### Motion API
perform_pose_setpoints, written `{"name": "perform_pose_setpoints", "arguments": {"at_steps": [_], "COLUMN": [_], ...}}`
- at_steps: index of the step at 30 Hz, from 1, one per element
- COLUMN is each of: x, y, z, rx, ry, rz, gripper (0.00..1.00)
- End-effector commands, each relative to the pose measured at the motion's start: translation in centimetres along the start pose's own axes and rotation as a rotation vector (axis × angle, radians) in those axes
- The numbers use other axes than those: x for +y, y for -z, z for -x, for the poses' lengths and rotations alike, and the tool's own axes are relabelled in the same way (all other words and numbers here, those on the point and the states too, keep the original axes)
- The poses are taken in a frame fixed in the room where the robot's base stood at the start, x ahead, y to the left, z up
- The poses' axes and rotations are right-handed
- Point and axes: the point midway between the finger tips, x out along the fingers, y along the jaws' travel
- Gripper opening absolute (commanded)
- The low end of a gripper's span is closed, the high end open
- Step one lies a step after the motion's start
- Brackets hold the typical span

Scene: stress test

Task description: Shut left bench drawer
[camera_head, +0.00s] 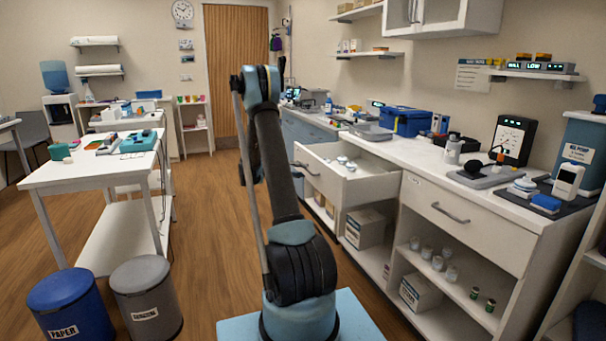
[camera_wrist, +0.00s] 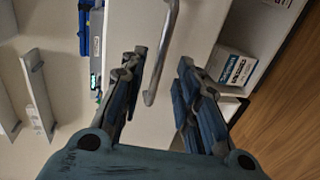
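The left bench drawer (camera_head: 372,187) is pulled out from the bench in the head view, with a few small white items inside. Its metal handle (camera_head: 305,169) is on the front panel; the handle also shows in the wrist view (camera_wrist: 158,70). My gripper (camera_wrist: 161,62) is open in the wrist view, with the handle appearing between its two spread fingers. I cannot tell how far the fingers are from the handle, and no contact is clear. In the head view my gripper is hidden behind my arm.
The right bench drawer (camera_head: 475,229) is shut. Open shelves below hold boxes (camera_head: 366,228) and jars. A blue case (camera_head: 405,121) and instruments stand on the benchtop.

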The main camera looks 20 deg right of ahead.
Motion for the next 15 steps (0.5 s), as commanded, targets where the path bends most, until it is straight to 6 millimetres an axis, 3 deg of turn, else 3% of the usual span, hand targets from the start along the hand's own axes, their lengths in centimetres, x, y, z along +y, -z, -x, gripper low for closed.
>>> {"name": "perform_pose_setpoints", "arguments": {"at_steps": [6, 15], "x": [0.0, 0.0], "y": [0.0, 0.0], "z": [-2.4, -3.0], "rx": [-0.001, 0.0], "ry": [0.0, 0.0], "rz": [0.0, 0.0], "gripper": [0.3, 0.3]}}
